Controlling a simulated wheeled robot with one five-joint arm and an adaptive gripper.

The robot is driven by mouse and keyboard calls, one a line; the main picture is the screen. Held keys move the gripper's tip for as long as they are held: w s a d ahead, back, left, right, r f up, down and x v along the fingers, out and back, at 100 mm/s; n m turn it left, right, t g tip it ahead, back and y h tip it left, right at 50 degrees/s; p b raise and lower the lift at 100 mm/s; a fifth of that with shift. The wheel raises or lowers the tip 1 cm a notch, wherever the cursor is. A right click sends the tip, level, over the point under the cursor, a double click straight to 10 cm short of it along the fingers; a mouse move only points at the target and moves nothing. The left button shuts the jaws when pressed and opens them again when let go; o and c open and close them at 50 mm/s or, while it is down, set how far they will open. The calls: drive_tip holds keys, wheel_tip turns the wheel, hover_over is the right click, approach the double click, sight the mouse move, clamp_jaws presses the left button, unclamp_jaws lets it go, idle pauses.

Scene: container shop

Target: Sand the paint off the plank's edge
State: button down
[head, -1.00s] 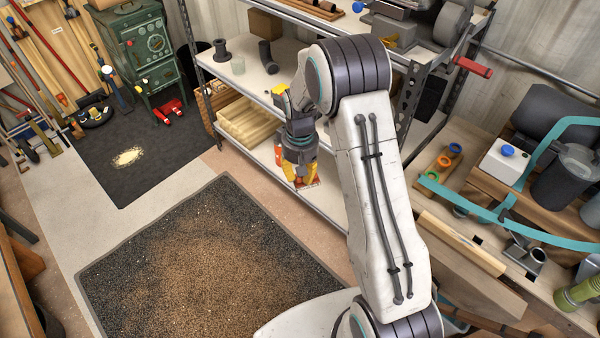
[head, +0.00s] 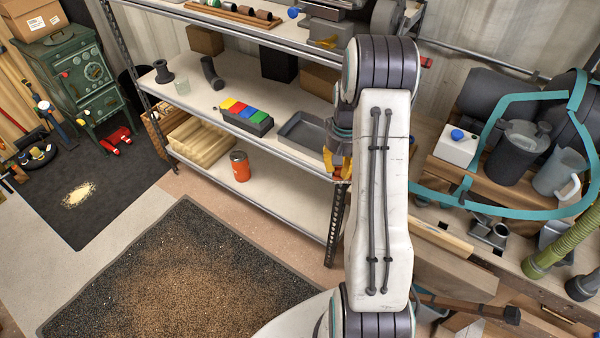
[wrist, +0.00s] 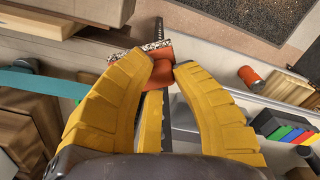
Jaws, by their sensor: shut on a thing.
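My gripper (wrist: 167,66) shows in the wrist view with its yellow fingers closed on a red-orange block (wrist: 184,48). In the head view my gripper (head: 338,164) is mostly hidden behind my arm, in front of the shelf's right end and left of the workbench. A pale wooden plank (head: 440,240) lies along the near side of the workbench. I cannot make out paint on its edge. The held block is apart from this plank.
The workbench (head: 548,284) holds a teal strap (head: 512,212), a dark canister (head: 511,153) and a green hose (head: 560,249). The shelf's metal post (head: 335,226) stands close to my gripper. An orange can (head: 240,167) is on the lower shelf.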

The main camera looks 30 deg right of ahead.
drive_tip(key=s+d+m+b, duration=0.1)
drive_tip(key=s+d+m, duration=0.6)
drive_tip(key=s+d, duration=1.1)
drive_tip(key=s+d+r+m+b, duration=0.1)
drive_tip(key=s+m, duration=2.1)
drive_tip(key=m, duration=0.4)
drive_tip(key=shift+s+r+b, duration=0.3)
drive_tip(key=shift+s+r, duration=0.05)
